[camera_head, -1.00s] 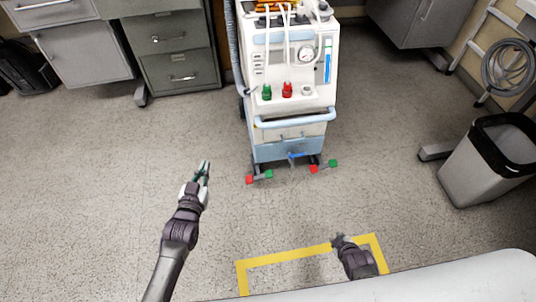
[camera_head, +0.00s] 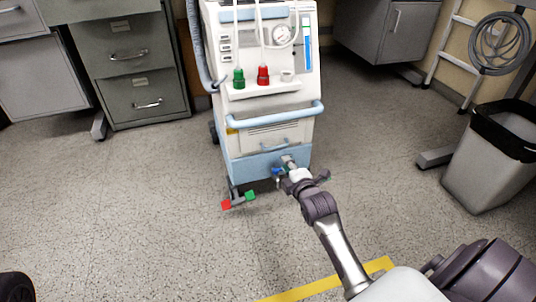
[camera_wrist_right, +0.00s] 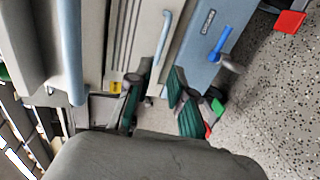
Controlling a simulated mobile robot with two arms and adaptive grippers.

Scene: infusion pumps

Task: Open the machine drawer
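The white and pale blue machine (camera_head: 265,70) stands at the centre of the head view. Its drawer front (camera_head: 263,135) is closed, with a small pale blue handle (camera_head: 275,147). In the right wrist view the handle (camera_wrist_right: 163,48) runs above and between the fingers. My right gripper (camera_head: 288,165) is in front of the machine's lower blue panel, just below the handle. In the right wrist view my right gripper (camera_wrist_right: 152,100) is open, its green-padded fingers apart with nothing between them. Contact with the machine cannot be told. My left gripper is out of view.
A pale blue push bar (camera_head: 275,116) sticks out above the drawer. A blue lever (camera_wrist_right: 221,44) and coloured foot pedals (camera_head: 238,200) are low on the machine. A bin (camera_head: 490,170) stands at right, grey cabinets (camera_head: 130,65) at left. Floor in front is mostly clear.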

